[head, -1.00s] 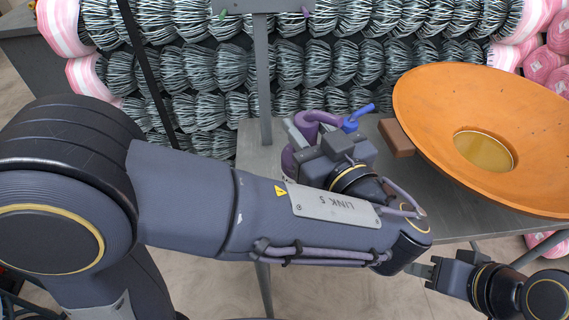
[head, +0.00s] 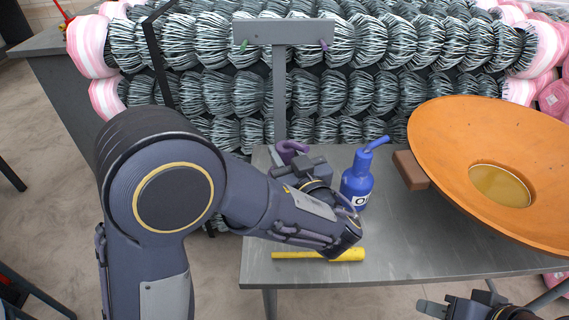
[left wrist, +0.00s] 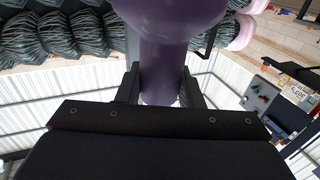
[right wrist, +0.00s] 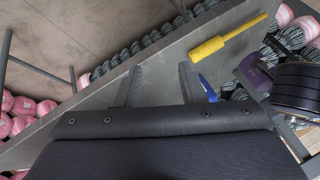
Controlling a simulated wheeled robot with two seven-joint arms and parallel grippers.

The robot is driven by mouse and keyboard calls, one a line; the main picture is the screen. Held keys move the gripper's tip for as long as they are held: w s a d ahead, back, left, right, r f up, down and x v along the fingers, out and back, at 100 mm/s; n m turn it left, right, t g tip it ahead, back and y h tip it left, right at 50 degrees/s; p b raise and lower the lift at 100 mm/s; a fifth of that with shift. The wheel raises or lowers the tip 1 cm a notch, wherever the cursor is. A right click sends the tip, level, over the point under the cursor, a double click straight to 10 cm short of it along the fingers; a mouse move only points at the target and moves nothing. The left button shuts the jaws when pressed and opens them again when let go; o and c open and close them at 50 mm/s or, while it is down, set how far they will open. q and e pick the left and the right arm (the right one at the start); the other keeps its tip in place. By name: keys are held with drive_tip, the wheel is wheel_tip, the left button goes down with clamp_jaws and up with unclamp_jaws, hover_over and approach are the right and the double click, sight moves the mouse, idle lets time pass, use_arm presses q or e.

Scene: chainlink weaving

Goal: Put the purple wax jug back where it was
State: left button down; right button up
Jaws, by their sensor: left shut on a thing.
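The purple wax jug (head: 288,147) is at the back left of the grey table in the head view, mostly hidden behind my left gripper. My left gripper (head: 292,168) is shut on it. In the left wrist view the purple jug (left wrist: 165,75) fills the space between the two fingers. Part of the jug also shows at the right in the right wrist view (right wrist: 252,70). I cannot tell whether its base touches the table. My right gripper (head: 430,306) is low at the right, in front of the table edge, open and empty with its fingers apart.
A blue bottle (head: 357,184) stands right of the jug. A yellow tool (head: 320,255) lies near the table's front edge. An orange bowl (head: 440,140) with yellow liquid and a brown block (head: 410,170) are at the right. A post with a crossbar (head: 283,32) rises behind. The table's (head: 410,240) front middle is clear.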

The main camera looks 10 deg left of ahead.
use_arm(q)
drive_tip(key=shift+w+a+f, duration=0.1)
drive_tip(key=shift+w+f, duration=0.05)
drive_tip(key=shift+f, duration=0.75)
drive_tip(key=shift+w+a+f, duration=0.1)
drive_tip(key=shift+f, duration=0.8)
drive_tip(key=shift+f+b, duration=0.15)
drive_tip(key=shift+b, duration=0.15)
drive_tip(key=c, duration=1)
unclamp_jaws()
drive_tip(key=shift+s+d+r+p, duration=0.15)
drive_tip(key=shift+r+p, duration=0.05)
drive_tip(key=shift+p, duration=0.2)
drive_tip(key=b+v, duration=0.1)
drive_tip(key=v, duration=1)
drive_tip(key=shift+s+d+b, duration=0.2)
drive_tip(key=shift+s+b, duration=0.1)
drive_tip(key=shift+s, duration=0.05)
